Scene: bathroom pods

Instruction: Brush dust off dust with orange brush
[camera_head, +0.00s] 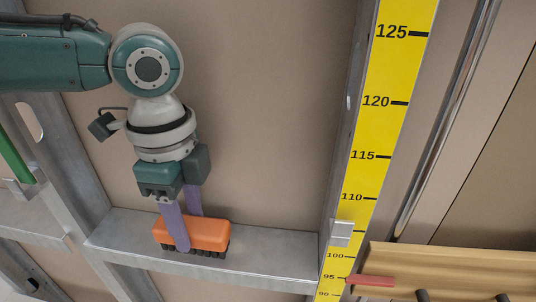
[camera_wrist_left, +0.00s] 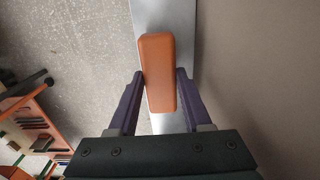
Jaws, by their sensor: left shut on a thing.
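The orange brush (camera_head: 205,234) has an orange block body and dark bristles pointing down. It sits at a metal ledge (camera_head: 275,262) between upright metal studs, with its bristles at the ledge's surface. My left gripper (camera_head: 190,232) comes down from above with its purple fingers on either side of the brush and is shut on it. In the left wrist view the brush (camera_wrist_left: 158,72) lies lengthwise between the fingers, over the grey ledge. I cannot make out any dust on the ledge. My right gripper is not in view.
A yellow measuring strip (camera_head: 385,130) runs up the stud to the right of the ledge. A wooden shelf (camera_head: 450,262) with a red piece (camera_head: 371,281) is at the lower right. A beige wall panel (camera_head: 265,110) stands behind the ledge. A green piece (camera_head: 14,158) is at the left edge.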

